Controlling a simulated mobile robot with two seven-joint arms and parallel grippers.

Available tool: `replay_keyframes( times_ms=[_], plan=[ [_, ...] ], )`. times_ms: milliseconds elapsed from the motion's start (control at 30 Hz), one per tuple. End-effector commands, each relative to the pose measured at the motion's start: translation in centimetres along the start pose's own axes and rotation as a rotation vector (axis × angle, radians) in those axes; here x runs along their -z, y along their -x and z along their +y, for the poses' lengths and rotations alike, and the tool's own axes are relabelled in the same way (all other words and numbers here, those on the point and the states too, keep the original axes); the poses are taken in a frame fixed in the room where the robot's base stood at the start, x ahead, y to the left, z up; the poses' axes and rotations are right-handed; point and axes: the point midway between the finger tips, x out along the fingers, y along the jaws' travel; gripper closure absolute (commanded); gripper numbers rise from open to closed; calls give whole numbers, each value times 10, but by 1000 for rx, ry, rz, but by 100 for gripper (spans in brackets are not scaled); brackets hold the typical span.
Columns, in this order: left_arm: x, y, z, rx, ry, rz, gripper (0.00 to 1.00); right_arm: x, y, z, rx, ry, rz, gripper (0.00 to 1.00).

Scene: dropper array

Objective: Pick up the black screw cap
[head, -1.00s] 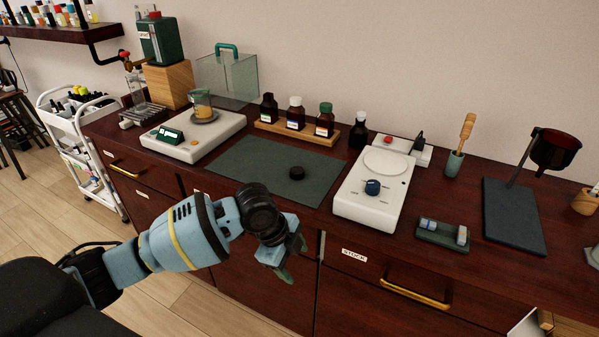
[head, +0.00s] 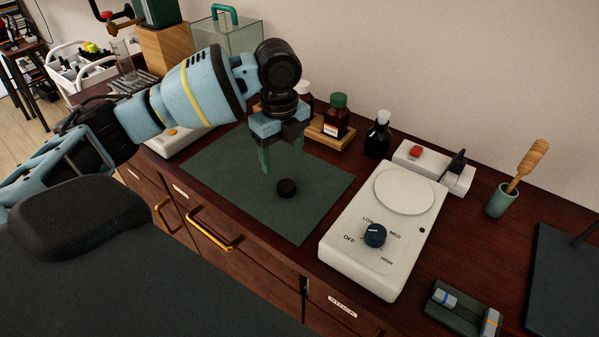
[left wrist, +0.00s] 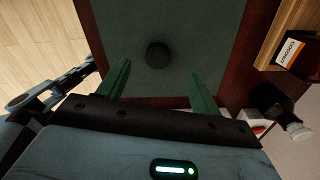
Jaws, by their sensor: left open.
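The black screw cap (head: 286,188) lies on the dark green mat (head: 235,185) on the counter. It also shows in the left wrist view (left wrist: 158,55), beyond the fingertips and roughly midway between them. My left gripper (head: 283,164) points down above the mat, a little above and behind the cap. Its green fingers are open and empty, and they do not touch the cap. In the left wrist view the two fingers (left wrist: 160,80) stand wide apart. My right gripper is not in view.
A white hotplate (head: 350,250) with a blue knob stands right of the mat. Behind the mat are a wooden rack (head: 328,138) with bottles and a dark bottle (head: 377,136). A cup (head: 500,201) with a wooden tool stands at right. The mat around the cap is clear.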

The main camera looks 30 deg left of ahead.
Motion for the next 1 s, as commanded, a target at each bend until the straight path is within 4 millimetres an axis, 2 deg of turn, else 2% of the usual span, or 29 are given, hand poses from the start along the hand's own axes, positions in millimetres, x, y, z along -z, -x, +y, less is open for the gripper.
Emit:
replay_keyframes(
  times_ms=[167,300,433,633,1000],
  plan=[
    [0,-1,0,-3,-1,-1,35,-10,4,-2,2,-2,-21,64],
    [0,-12,0,-4,-1,0,35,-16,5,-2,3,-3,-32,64],
    [0,-25,0,-4,-1,-1,35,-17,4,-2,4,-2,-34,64],
    [1,-30,0,-2,-1,-1,35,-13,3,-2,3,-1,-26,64],
    [7,-74,-3,-2,0,-1,35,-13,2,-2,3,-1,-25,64]
  ],
)
